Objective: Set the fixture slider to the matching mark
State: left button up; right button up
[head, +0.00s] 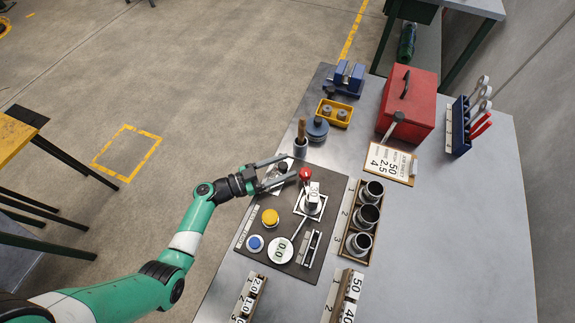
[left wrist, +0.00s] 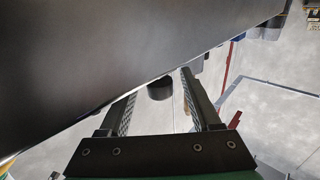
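My left gripper (head: 288,168) is open over the upper left of the dark fixture panel (head: 256,221). Its fingers point right, towards a red knob (head: 305,173). A small dark knob lies between the fingers in the head view. Beside the red knob stands a white block (head: 313,195) reading 50, in a framed fixture. A narrow slotted piece (head: 310,248) sits lower on the panel; I cannot tell which part is the slider. An order card (head: 389,163) reads 50, 2.5 and 4. In the left wrist view the open fingers (left wrist: 160,100) flank a dark round object (left wrist: 160,88).
A wooden rack of metal cups (head: 360,217) stands to the right. Numbered racks (head: 345,297) stand in front. A red toolbox (head: 407,100) stands behind.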

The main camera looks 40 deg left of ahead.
pick_arm(q)
grip_shut()
dwell(1.2)
